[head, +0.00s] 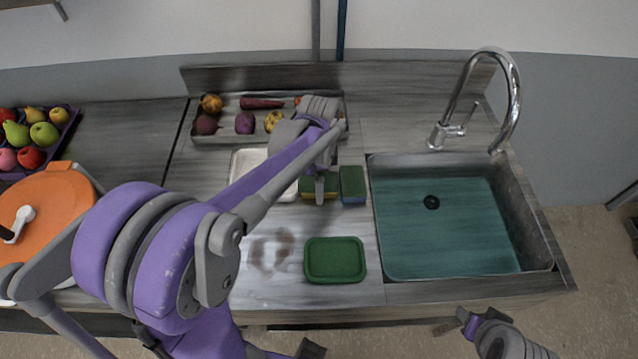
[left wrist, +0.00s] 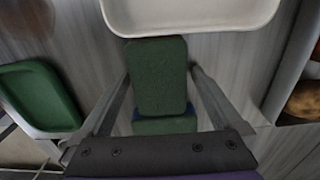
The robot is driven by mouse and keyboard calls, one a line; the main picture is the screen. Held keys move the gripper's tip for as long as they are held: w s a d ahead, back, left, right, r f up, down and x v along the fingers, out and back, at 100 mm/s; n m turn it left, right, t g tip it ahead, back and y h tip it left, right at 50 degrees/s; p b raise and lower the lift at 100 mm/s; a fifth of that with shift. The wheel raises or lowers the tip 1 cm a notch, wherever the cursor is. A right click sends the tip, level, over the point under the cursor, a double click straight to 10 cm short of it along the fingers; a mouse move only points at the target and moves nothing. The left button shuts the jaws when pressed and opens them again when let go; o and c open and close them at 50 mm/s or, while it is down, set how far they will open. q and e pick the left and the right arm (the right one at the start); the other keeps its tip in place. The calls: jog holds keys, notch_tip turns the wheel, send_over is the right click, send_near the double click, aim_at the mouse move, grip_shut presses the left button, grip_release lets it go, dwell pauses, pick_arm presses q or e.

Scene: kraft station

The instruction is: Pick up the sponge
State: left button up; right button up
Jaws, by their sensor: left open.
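Two sponges lie side by side on the counter in the head view. The left sponge (head: 311,188) is green and yellow and partly hidden by my left gripper (head: 320,186). The right sponge (head: 352,184) is green with a blue lower part. In the left wrist view, one green sponge (left wrist: 158,78) lies between the spread fingers of my left gripper (left wrist: 160,76), which is open. A second sponge (left wrist: 166,124) with a blue edge shows behind it, close to the gripper's base. Part of my right arm shows at the bottom right; its fingers are unclear.
A white tray (head: 243,162) lies just left of the sponges, also in the wrist view (left wrist: 190,28). A green tray (head: 335,261) stands in front, beside a brown stain (head: 270,250). The sink (head: 450,230) is to the right. A produce tray (head: 229,112) stands behind.

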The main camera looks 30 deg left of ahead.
pick_arm(q)
jog(key=c, duration=1.3)
jog(key=shift+c, duration=0.2)
notch_tip(320, 180, up, 10)
jog(key=o, duration=0.9)
jog(key=shift+c, duration=0.2)
jog(key=c, duration=0.6)
jog(key=shift+d+f+p, duration=0.1)
jog(key=shift+p, duration=0.2)
